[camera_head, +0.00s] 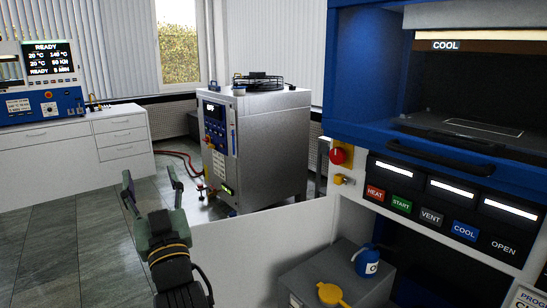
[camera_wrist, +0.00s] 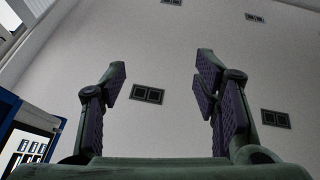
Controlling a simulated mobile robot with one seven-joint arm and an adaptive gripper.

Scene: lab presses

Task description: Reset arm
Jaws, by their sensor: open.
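My gripper (camera_head: 152,186) is dark green and points upward at the lower left of the head view, in front of the grey floor. Its two fingers are spread apart with nothing between them. In the wrist view my gripper (camera_wrist: 160,90) also shows open and empty, with purple ridged pads on both fingers. Behind it there is a pale wall with dark sockets (camera_wrist: 148,94). No object touches the fingers.
A blue press (camera_head: 352,70) with a red stop button (camera_head: 338,156) and labelled buttons stands at the right. A metal cabinet (camera_head: 270,150) stands mid-room. A white bench (camera_head: 60,155) is at the left. A blue bottle (camera_head: 369,258) sits on a grey box. Floor around my gripper looks clear.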

